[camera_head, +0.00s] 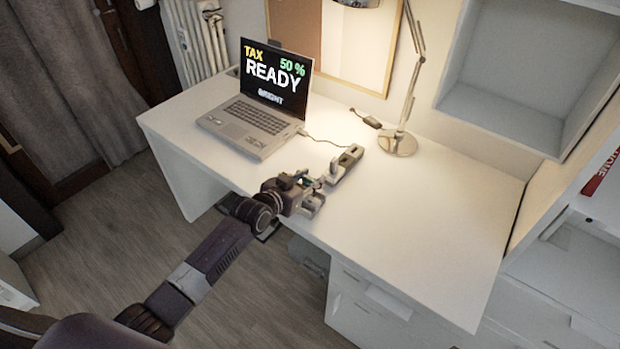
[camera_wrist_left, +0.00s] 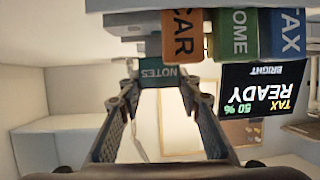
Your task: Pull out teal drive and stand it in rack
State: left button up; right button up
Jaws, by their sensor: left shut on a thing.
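The teal drive (camera_wrist_left: 161,76), labelled NOTES, is between the fingertips of my left gripper (camera_wrist_left: 158,88) in the left wrist view, where labels appear upside down or turned. My left gripper (camera_head: 314,186) is shut on it at the desk's front edge in the head view. An orange CAR drive (camera_wrist_left: 182,36), a green HOME drive (camera_wrist_left: 236,34) and a blue TAX drive (camera_wrist_left: 282,33) stand side by side near it. I cannot tell whether the teal drive still sits in a slot. A grey slotted unit (camera_head: 346,164) lies just beyond the gripper. My right gripper is out of view.
An open laptop (camera_head: 246,122) reading TAX READY 50 % BRIGHT stands at the back left, with a cable running from its side. A desk lamp (camera_head: 398,142) stands behind the slotted unit. The right part of the white desk (camera_head: 430,215) is clear.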

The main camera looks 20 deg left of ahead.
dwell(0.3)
pick_arm(q)
jog(key=shift+f+b, duration=0.95)
jog(key=shift+f, duration=0.6)
jog(key=o, duration=1)
jog(key=shift+s, duration=0.1)
jog(key=shift+f, duration=0.1)
